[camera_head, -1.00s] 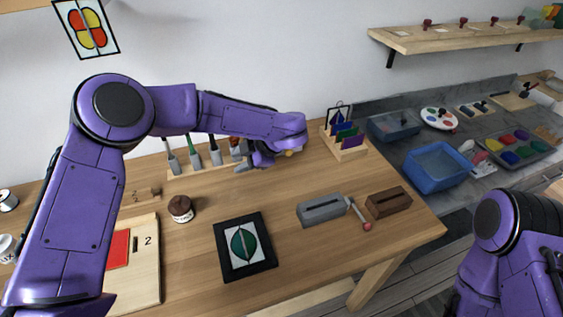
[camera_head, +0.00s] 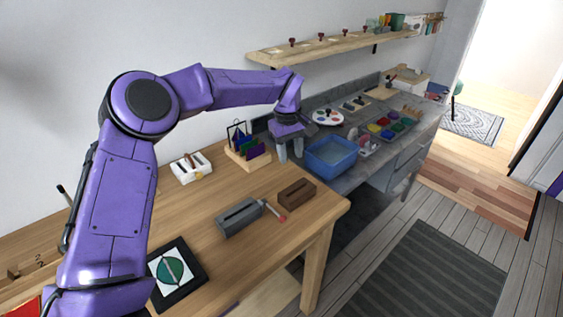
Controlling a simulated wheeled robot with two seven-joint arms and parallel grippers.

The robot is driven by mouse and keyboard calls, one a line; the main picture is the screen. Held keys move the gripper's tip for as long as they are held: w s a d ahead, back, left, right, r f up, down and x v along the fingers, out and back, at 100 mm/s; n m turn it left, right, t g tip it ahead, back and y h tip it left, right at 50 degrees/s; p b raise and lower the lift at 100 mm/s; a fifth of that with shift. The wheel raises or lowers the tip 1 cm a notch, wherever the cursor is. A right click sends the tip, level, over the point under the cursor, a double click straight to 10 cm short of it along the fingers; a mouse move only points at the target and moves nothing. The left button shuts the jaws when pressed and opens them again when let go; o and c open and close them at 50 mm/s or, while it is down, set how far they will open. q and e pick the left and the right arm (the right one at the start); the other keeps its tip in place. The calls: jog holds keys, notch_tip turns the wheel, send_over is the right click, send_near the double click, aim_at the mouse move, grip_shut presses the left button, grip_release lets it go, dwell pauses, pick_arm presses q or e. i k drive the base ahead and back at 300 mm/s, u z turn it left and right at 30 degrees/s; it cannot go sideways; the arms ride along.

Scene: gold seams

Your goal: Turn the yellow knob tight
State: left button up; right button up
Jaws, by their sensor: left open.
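A small yellow knob (camera_head: 198,177) shows at the front of a white block with dark slots (camera_head: 187,165), on the wooden table near the wall. It is too small to tell how tight it is. My left gripper (camera_head: 290,156) points down with its fingers apart, to the right of the knob and well away from it. It is between the card rack and the blue bin, with nothing seen in its fingers. My right gripper is out of the picture.
The card rack (camera_head: 247,157) stands between the white block and my left gripper. The blue bin (camera_head: 331,154) is just right of the gripper. A grey slotted block (camera_head: 239,218) and a brown one (camera_head: 297,193) stand nearer the table's right edge. Bare wood lies around the white block.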

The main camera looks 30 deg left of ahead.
aim_at(199, 175)
jog(key=z, duration=0.85)
jog(key=k, duration=0.65)
jog(key=u, duration=1.35)
jog(key=i, duration=0.5)
